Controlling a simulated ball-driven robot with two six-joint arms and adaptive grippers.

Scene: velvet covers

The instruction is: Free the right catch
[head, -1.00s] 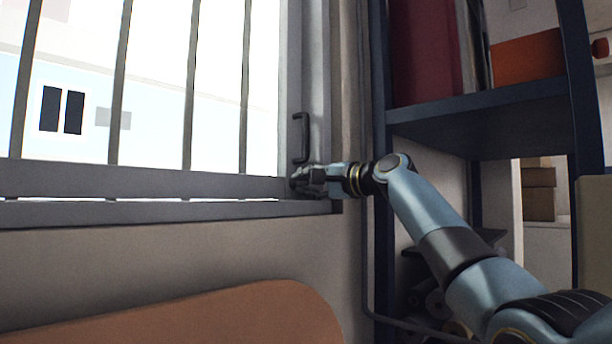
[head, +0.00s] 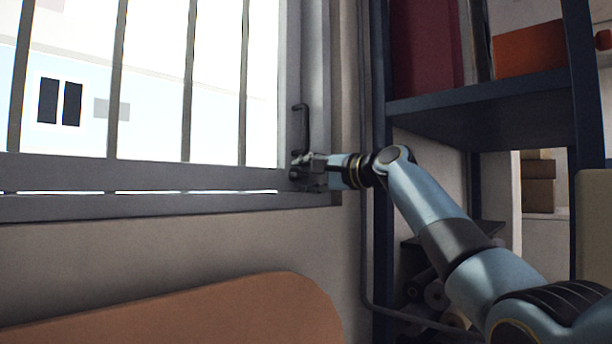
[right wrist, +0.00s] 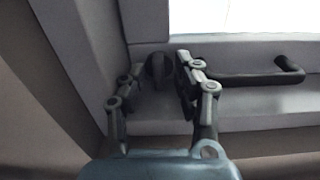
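The right catch is a small dark knob (right wrist: 158,68) on the window frame's lower right corner, beside the dark bar handle (head: 302,128). My right gripper (head: 304,170) is at that corner, just below the handle, and covers most of the catch in the head view. In the right wrist view, the gripper's two fingers (right wrist: 158,74) are apart, one on each side of the knob. A narrow gap seems to show beside the knob, so I see no firm grip. The handle also shows right of the fingers (right wrist: 255,77). My left gripper is out of view.
The grey barred window (head: 150,175) fills the upper left. A brown rounded surface (head: 200,315) lies below the window.

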